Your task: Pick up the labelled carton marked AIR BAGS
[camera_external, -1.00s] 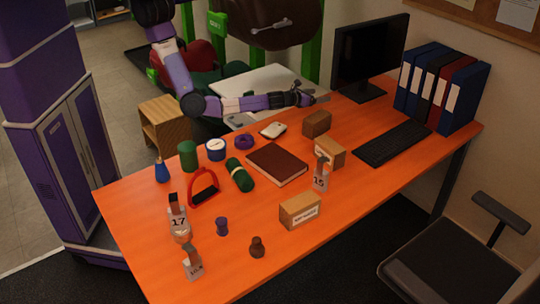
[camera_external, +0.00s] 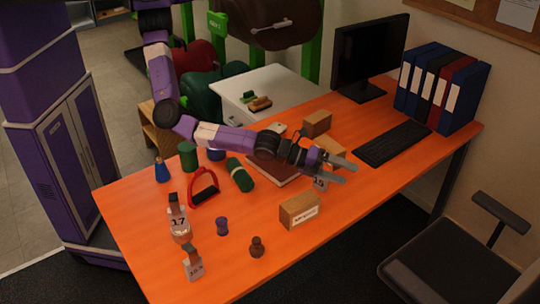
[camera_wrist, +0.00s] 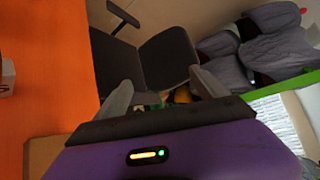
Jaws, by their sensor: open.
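A tan carton (camera_external: 299,209) with a white label on its front side sits near the front edge of the orange desk; its print is too small to read surely. A second carton (camera_external: 330,146) is partly hidden behind my arm, and a third, plain-looking carton (camera_external: 317,123) stands farther back. My gripper (camera_external: 349,175) is open and empty above the desk, to the right of and beyond the front carton. In the wrist view my gripper (camera_wrist: 160,88) has its fingers apart. A pale labelled edge (camera_wrist: 6,78) with a letter like S shows at far left.
A tag stand (camera_external: 320,184) is partly hidden below my gripper. A brown book (camera_external: 270,170) lies under my arm. A green roll (camera_external: 239,174), a brown weight (camera_external: 257,247) and a keyboard (camera_external: 393,143) are nearby. An office chair (camera_external: 450,262) stands off the front edge.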

